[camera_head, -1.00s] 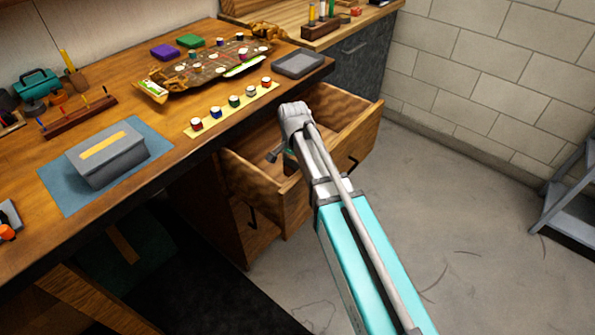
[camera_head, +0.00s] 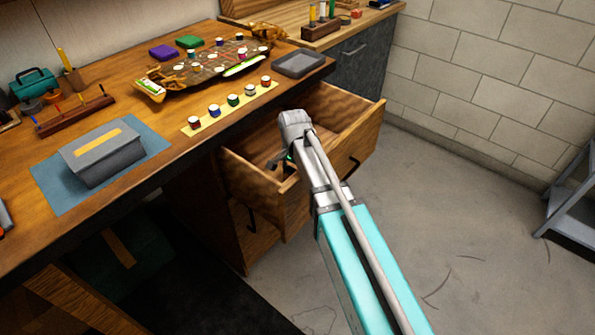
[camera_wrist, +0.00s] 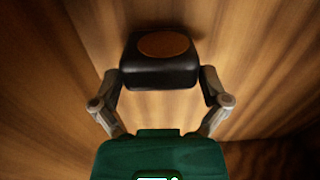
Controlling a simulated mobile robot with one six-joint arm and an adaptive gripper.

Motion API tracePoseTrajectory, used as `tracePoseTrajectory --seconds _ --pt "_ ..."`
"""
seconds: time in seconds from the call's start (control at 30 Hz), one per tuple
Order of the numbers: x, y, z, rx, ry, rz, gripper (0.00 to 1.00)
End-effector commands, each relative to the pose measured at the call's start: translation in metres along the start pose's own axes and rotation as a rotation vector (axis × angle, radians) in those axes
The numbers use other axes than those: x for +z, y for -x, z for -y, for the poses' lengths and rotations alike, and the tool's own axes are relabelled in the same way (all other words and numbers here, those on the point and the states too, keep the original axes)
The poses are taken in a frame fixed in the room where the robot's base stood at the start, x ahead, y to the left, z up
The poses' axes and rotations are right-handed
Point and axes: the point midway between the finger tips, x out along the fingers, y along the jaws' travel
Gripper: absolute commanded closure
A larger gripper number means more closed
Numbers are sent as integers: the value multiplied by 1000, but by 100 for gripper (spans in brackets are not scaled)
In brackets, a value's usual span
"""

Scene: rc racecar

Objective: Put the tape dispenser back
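In the wrist view a black, rounded block with a brown oval on top (camera_wrist: 160,62), apparently the tape dispenser, sits inside the wooden drawer. My gripper (camera_wrist: 161,80) reaches down around it, one finger on each side. The fingers look spread, with a narrow gap at the right finger; contact at the left one is unclear. In the head view my gripper (camera_head: 284,162) is inside the open drawer (camera_head: 341,128), mostly hidden by my wrist and the drawer front. The block cannot be made out there.
The wooden desk (camera_head: 110,180) holds a grey box (camera_head: 104,155) on a blue mat (camera_head: 60,190), a strip with several small jars (camera_head: 230,107), a grey tray (camera_head: 299,63) and a car chassis (camera_head: 205,68). Drawer walls stand close around my gripper. Open floor lies to the right.

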Motion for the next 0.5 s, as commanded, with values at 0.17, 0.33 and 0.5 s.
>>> tracePoseTrajectory --seconds 0.17,0.33,0.5 --pt "0 0 0 0 0 0 0" --pt "0 0 0 0 0 0 0" --pt "0 3 0 0 -1 0 0"
